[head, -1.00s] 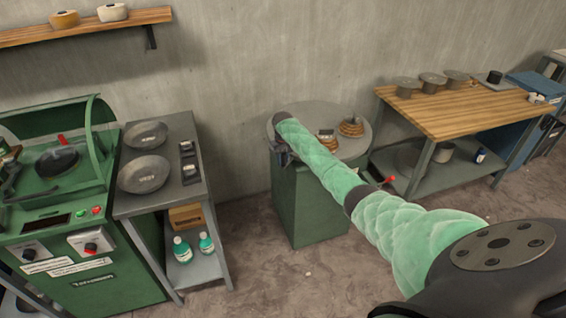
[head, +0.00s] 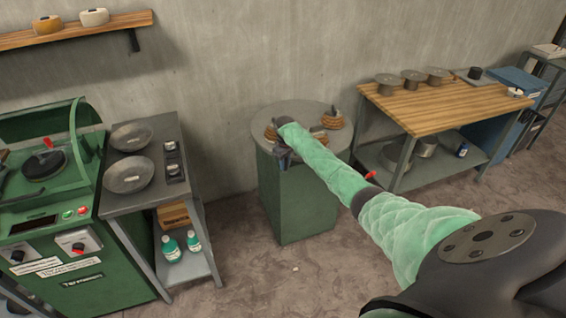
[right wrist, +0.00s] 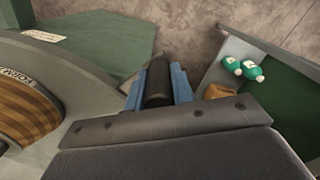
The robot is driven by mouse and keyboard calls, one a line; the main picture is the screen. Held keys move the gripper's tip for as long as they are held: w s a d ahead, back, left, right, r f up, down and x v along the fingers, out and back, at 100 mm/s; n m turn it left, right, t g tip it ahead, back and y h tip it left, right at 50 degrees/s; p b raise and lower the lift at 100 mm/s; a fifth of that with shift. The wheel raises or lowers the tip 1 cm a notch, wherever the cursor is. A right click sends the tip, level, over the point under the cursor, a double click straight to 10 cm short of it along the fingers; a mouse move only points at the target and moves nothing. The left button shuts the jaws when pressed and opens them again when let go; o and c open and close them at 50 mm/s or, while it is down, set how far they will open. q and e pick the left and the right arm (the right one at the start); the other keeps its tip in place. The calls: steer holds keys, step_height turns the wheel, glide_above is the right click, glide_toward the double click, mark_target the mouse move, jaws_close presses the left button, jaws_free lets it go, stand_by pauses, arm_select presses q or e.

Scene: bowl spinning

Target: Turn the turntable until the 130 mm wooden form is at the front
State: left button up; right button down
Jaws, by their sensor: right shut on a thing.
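The round grey turntable (head: 300,108) sits on a green cabinet (head: 300,205) by the wall. Stepped wooden forms stand on it: one at the right (head: 333,122), one partly behind my arm (head: 319,134) and one at the left rim (head: 271,132). I cannot tell which is the 130 mm one; a form's label plate in the right wrist view (right wrist: 20,77) is only partly legible. My right gripper (right wrist: 158,92) has its blue fingers shut around a black cylindrical handle (right wrist: 158,80) beside the turntable's rim. In the head view my arm partly covers the turntable.
A grey stand with two bowls (head: 129,174) and a green machine (head: 60,230) are at the left. A wooden-topped bench (head: 440,105) with grey cylinders stands close at the right. Bare floor (head: 330,270) lies in front of the cabinet.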

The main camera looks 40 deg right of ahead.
steer(key=c, duration=1.3)
jaws_free()
steer(key=shift+o, duration=0.6)
steer(key=shift+r, duration=0.25)
step_height(320, 180, up, 6)
steer(key=b, duration=0.2)
steer(key=shift+f+b, duration=0.1)
steer(key=shift+b, duration=0.25)
steer(key=shift+r, duration=0.8)
arm_select(q)
steer(key=w+d+r, duration=0.2)
steer(key=w, duration=0.4)
steer(key=shift+d+r, duration=0.15)
steer(key=shift+d, duration=0.15)
steer(key=shift+w, duration=0.1)
